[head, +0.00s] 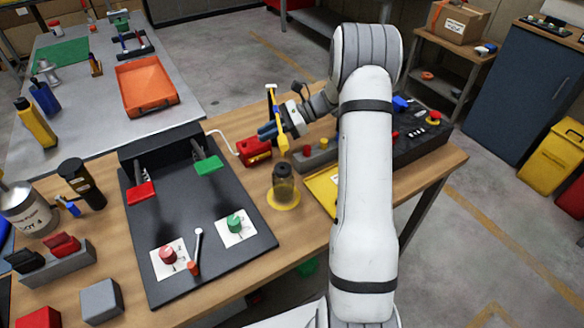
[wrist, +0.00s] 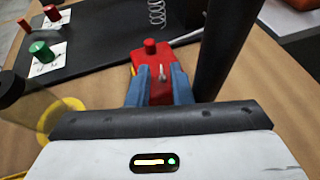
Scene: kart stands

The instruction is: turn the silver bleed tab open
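The red bleed block (head: 254,150) sits on the wooden bench right of the black board, with a pale hose at its left. In the wrist view the red block (wrist: 152,88) shows a round red knob at its far end and the small silver tab (wrist: 162,74) on top. My gripper (wrist: 160,68) has two blue fingers standing apart, one on each side of the tab, over the block. I cannot tell whether they touch the block. In the head view my gripper (head: 266,131) is just above the block; the tab is too small to make out there.
A clear jar with a dark top (head: 283,185) stands on a yellow base close in front of my gripper. A dark upright post (wrist: 218,45) rises close to the right finger. The black board (head: 205,225) with knobs and levers lies left. A dark control box stands right.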

